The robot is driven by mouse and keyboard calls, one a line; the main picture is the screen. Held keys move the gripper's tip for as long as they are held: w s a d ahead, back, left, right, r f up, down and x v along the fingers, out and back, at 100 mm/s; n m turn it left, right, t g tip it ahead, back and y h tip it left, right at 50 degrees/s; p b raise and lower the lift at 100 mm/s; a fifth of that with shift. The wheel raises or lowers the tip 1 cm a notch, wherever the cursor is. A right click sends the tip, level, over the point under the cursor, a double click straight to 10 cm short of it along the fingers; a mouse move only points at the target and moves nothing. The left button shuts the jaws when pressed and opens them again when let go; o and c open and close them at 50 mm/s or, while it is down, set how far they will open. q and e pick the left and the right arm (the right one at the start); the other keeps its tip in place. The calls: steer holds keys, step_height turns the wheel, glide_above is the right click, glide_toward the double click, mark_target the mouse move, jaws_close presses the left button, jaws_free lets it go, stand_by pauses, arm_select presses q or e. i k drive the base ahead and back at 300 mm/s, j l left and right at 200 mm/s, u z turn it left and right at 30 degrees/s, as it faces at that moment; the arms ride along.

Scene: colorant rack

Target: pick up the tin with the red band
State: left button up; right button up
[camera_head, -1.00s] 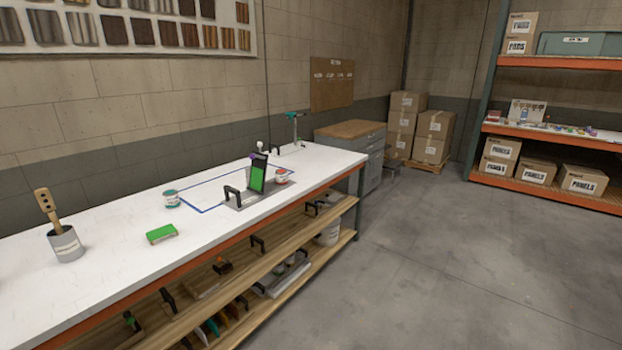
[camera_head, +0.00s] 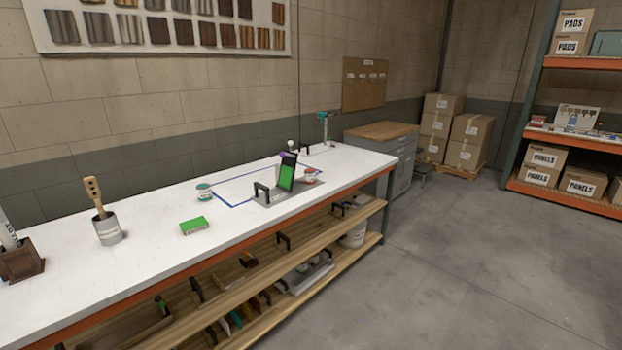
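A small white tin with a red band (camera_head: 310,176) stands on the white workbench (camera_head: 165,235), just right of a dark device with a green screen (camera_head: 287,173). The device partly hides the tin's left side. A second tin with a teal band (camera_head: 204,191) stands further left on the bench, at the left end of a blue outlined area. Neither of my grippers is in the view.
A green block (camera_head: 194,225), a grey pot with a wooden handle (camera_head: 109,230) and a dark wooden holder (camera_head: 21,262) are on the bench. Lower shelves (camera_head: 250,315) hold tools. The concrete floor (camera_head: 450,270) to the right is clear.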

mark_target(310, 174)
steer(key=i+l+z, duration=0.1)
steer(key=i+z, duration=0.15)
steer(key=i, duration=0.4)
steer(key=i+z, duration=0.25)
steer(key=i, duration=0.45)
